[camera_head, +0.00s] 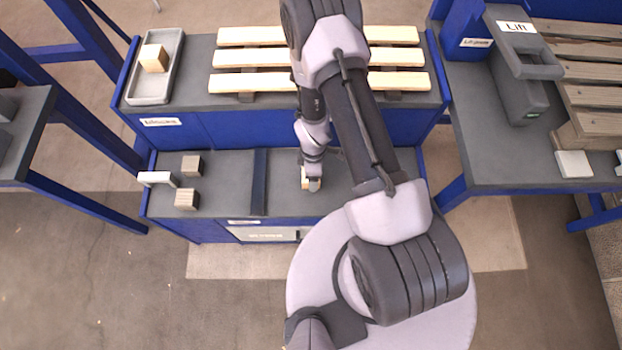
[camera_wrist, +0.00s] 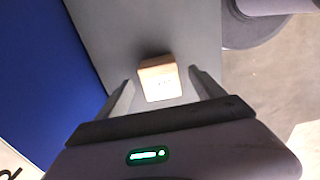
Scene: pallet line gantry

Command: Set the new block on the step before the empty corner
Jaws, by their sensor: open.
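A light wooden block (camera_wrist: 160,84) stands on the grey step (camera_head: 230,170) between the two fingers of my gripper (camera_wrist: 157,92), with gaps visible on both sides. My gripper (camera_head: 312,184) is open and low over the step's middle in the head view, where only a sliver of the block (camera_head: 304,181) shows beside it. Another light wooden block (camera_head: 154,58) lies in the grey tray (camera_head: 143,90) on the upper level, at the left. The pallet with pale slats (camera_head: 250,57) lies on the upper level behind the step; my arm covers part of it, and its corners are partly hidden.
Two greyish-brown blocks (camera_head: 187,199) and a white piece (camera_head: 157,179) are at the step's left end. A dark raised bar (camera_head: 259,181) crosses the step left of my gripper. At right, a table holds a grey lift device (camera_head: 520,75) and weathered boards (camera_head: 595,95).

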